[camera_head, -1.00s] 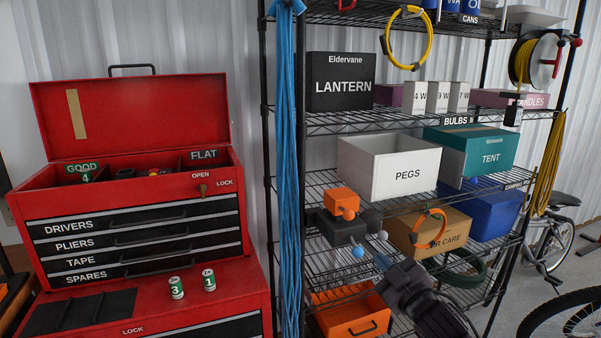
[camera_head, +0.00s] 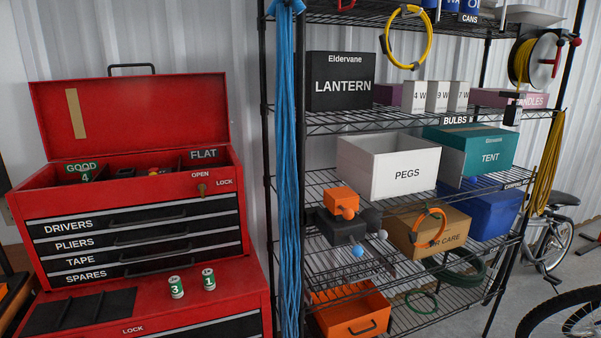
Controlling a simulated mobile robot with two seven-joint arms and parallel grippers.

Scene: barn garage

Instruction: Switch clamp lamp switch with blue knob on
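A small dark box (camera_head: 338,228) sits on the wire shelf left of the AIR CARE box. A blue round knob (camera_head: 358,250) sticks out at its front, low down. A pale round knob (camera_head: 382,234) sticks out farther right. An orange block (camera_head: 341,200) with a small round knob (camera_head: 347,214) stands on top of the dark box. I cannot tell from this distance which way the blue knob is set, or whether any lamp is lit by it. Neither gripper is in view.
A wire shelf rack holds a white PEGS box (camera_head: 388,168), a brown AIR CARE box (camera_head: 430,231) and a blue bin (camera_head: 492,212). An open orange drawer bin (camera_head: 352,312) sits below. Blue rope (camera_head: 288,170) hangs at the left. A red tool chest (camera_head: 130,215) stands left.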

